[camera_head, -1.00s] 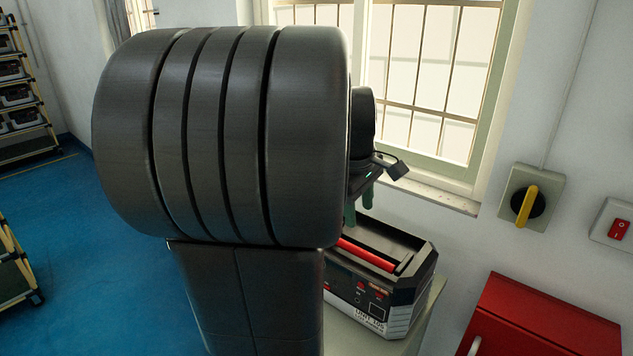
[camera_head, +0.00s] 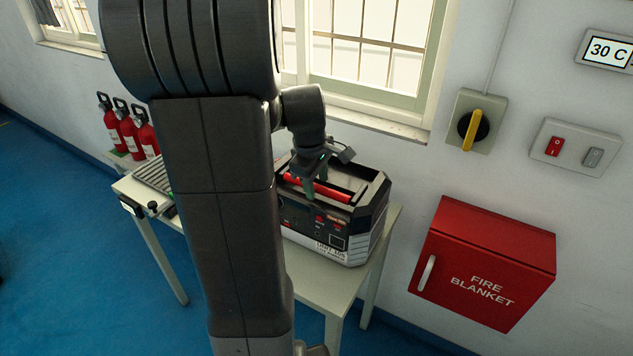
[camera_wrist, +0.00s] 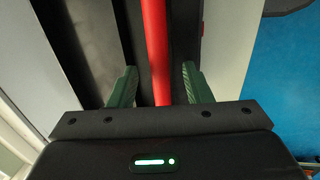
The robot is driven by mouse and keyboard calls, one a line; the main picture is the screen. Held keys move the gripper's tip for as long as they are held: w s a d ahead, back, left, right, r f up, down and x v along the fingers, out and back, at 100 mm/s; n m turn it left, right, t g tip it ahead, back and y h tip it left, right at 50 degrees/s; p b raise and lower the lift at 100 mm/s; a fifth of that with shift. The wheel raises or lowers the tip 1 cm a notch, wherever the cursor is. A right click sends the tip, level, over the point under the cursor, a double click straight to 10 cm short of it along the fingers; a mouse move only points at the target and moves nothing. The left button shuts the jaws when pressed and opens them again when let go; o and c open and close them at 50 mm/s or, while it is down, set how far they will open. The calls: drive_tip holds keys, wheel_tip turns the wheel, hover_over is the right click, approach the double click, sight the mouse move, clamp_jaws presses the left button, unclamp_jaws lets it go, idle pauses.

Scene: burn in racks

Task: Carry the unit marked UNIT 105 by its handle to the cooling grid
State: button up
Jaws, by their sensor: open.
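The unit marked UNIT 105 (camera_head: 345,241) is a black and grey box with a red bar handle (camera_head: 334,192) along its open top. It stands on a pale table by the window. My gripper (camera_head: 315,190) is over the unit at the handle, pointing down. In the wrist view its green fingers (camera_wrist: 160,88) are open, one on each side of the red handle (camera_wrist: 155,40), with gaps on both sides. The cooling grid appears to be the slatted metal rack (camera_head: 154,176) on the left of the same table, partly hidden by my arm.
The pale table (camera_head: 317,275) has a bare strip in front of the unit. A red fire blanket box (camera_head: 484,263) hangs on the wall to the right. A yellow rotary switch (camera_head: 473,127) is above it. Several fire extinguishers (camera_head: 128,128) stand behind the rack. Blue floor is clear at left.

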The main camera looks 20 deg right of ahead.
drive_tip(key=shift+f, duration=0.2)
clamp_jaws()
drive_tip(key=c, duration=0.7)
unclamp_jaws()
drive_tip(key=shift+c, duration=0.8)
drive_tip(key=shift+w+d+r+p, duration=0.1)
drive_tip(key=shift+r+p, duration=0.65)
drive_tip(key=shift+r, duration=0.1)
drive_tip(key=shift+o, duration=1.1)
